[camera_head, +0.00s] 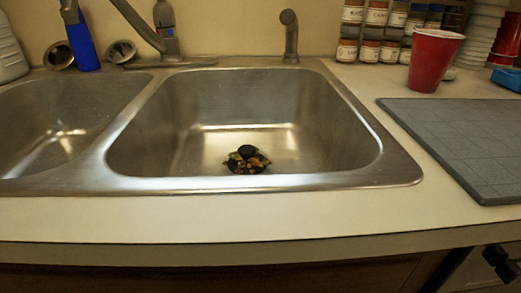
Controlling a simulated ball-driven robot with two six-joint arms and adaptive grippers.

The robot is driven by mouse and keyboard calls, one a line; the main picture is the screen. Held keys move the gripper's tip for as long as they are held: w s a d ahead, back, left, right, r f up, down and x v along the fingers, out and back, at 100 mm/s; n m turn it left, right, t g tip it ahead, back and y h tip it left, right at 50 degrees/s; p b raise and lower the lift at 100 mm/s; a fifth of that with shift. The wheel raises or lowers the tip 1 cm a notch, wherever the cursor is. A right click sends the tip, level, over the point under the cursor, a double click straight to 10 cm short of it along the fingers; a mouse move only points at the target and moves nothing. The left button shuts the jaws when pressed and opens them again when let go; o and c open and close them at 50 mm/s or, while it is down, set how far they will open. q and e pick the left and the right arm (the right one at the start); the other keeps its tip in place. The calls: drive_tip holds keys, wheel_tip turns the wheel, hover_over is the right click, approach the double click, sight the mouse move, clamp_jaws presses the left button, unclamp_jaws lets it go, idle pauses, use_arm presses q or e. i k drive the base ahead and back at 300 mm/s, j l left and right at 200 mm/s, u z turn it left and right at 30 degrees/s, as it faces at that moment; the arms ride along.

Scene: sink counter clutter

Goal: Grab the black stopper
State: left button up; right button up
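The black stopper (247,151) appears as a small dark rounded piece in the right basin of the sink. It sits at the drain among a clump of colourful food scraps (258,163), which hides part of it. Its exact outline is hard to tell. A black jointed part at the lower right corner, below the counter edge, looks like my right gripper (503,263). It is far from the stopper, and its fingers are not clear. My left gripper is not in view.
The steel sink (395,178) has a faucet (160,42) and sprayer (290,38) behind. A red cup (432,62), spice jars (372,50) and a grey mat (460,140) are on the right. A blue-handled object (82,42) stands back left. The front counter strip is clear.

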sight(246, 151)
drive_tip(key=k+l+u, duration=0.15)
drive_tip(key=u, duration=0.25)
drive_tip(key=k+u, duration=0.25)
drive_tip(key=u, duration=0.2)
